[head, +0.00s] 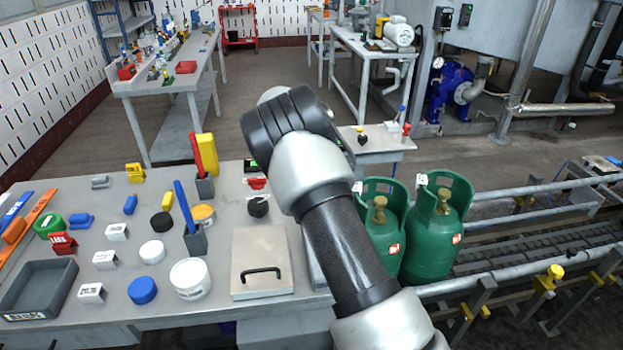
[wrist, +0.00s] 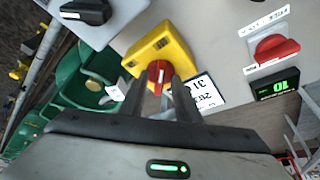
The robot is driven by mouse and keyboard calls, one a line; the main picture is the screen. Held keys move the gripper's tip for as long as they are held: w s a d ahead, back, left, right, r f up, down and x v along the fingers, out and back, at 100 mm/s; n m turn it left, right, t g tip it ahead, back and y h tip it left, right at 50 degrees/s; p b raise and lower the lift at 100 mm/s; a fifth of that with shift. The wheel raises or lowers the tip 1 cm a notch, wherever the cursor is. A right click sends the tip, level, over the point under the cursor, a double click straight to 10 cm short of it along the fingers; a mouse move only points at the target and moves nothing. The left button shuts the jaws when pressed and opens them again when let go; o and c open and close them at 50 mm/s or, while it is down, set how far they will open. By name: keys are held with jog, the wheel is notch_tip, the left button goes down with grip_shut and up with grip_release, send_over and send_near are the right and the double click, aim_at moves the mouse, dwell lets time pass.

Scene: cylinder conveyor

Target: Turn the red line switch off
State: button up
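In the wrist view, a red rotary handle (wrist: 160,74) sits on a yellow switch box (wrist: 150,48). My gripper (wrist: 161,88) points at it, with one finger on each side of the red handle. The fingers stand apart, and I cannot tell whether they touch it. A second red knob (wrist: 275,47) is on the grey panel to the right, between white labels. In the head view this red knob (head: 257,183) shows left of my arm, while the yellow box and my fingers are hidden behind the arm.
A green-digit display (wrist: 276,84) lies below the second red knob. A black knob (wrist: 86,11) is at the upper left. The table (head: 225,230) on the left is crowded with small objects.

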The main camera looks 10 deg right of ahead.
jog(key=p+v, duration=0.1)
jog(key=v, duration=1.6)
jog(key=shift+r, duration=0.15)
jog(key=shift+s, duration=0.15)
